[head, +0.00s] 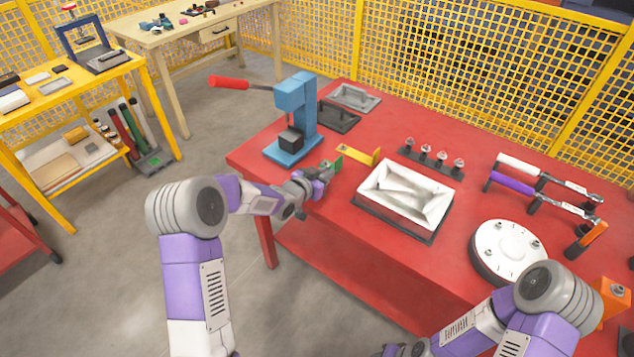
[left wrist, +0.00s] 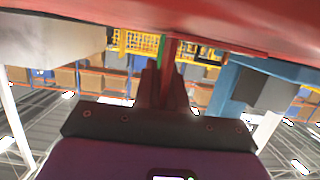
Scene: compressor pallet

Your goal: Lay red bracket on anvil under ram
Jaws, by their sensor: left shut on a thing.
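The blue arbor press (head: 299,100) with a red lever stands at the table's near left corner. A dark block (head: 291,139) sits under its head, above the blue base (head: 292,155); I cannot tell ram from anvil there. My left gripper (head: 326,170) is just right of the press base, low over the table. In the left wrist view its fingers are shut on a red piece (left wrist: 171,55), which looks like the red bracket; its outline is lost against the red table in the head view. The press also shows in the left wrist view (left wrist: 228,85). My right gripper is out of view.
A green bracket (head: 334,163) is close by the left fingers, and a yellow bracket (head: 358,153) lies beyond. A white tray (head: 437,209) stands to the right. Dark fixtures (head: 338,116) stand behind the press. Red tabletop (head: 375,110) is bare in places.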

